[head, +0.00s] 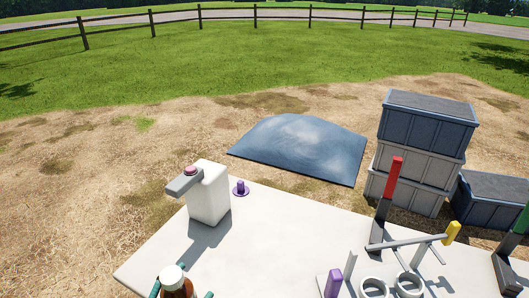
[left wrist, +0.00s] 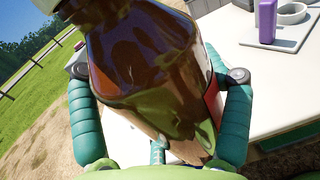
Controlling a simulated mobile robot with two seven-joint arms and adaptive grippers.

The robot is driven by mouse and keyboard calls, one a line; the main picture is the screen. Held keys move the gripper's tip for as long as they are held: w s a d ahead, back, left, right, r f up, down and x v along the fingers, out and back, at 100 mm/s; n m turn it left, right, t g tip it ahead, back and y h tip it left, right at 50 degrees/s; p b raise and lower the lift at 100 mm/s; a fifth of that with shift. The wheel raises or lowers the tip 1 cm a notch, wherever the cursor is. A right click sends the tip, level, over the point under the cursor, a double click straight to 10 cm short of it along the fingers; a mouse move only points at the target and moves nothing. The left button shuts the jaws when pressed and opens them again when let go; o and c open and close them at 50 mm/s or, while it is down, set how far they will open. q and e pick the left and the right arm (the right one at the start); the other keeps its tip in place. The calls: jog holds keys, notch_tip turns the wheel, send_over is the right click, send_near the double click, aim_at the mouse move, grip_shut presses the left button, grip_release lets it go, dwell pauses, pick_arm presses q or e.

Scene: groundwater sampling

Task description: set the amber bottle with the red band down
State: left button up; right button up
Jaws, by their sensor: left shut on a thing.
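The amber bottle (head: 178,285) with a white cap is at the bottom edge of the head view, by the left part of the white table (head: 262,238). In the left wrist view the bottle (left wrist: 145,65) fills the middle, tilted in the picture, with a strip of red at its right side. My left gripper (head: 181,292) is shut on it, with teal fingers on both sides. The bottle's base is hidden, so I cannot tell whether it touches the table. My right gripper is not in view.
A stand with a red upright (head: 393,180), white rings (head: 374,287) and a purple block (head: 333,284) are at right. The table's middle is clear.

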aim_at(167, 287)
pick_arm(q)
jog(key=a+n+y, duration=0.1)
jog(key=s+a+n+t+y, duration=0.1)
jog(key=a+y, duration=0.1)
jog(key=a+r+n+t+y, duration=0.1)
jog(key=a+y, duration=0.1)
jog(key=shift+s+n, duration=0.3)
jog(key=shift+s, duration=0.1)
jog(key=shift+w+d+r+n+t+y, duration=0.1)
jog(key=shift+d+r+n+t+y, duration=0.15)
jog(key=shift+n+y, duration=0.35)
jog(key=shift+w+d+r+n+y, duration=0.15)
jog(key=shift+d+n+y, duration=0.2)
jog(key=shift+y, duration=0.6)
jog(key=shift+w+d+r+n+t+y, duration=0.1)
jog(key=shift+d+r+n+t+y, duration=0.15)
jog(key=shift+n+y, duration=0.35)
jog(key=shift+d+m, duration=0.15)
jog(key=shift+m, duration=0.1)
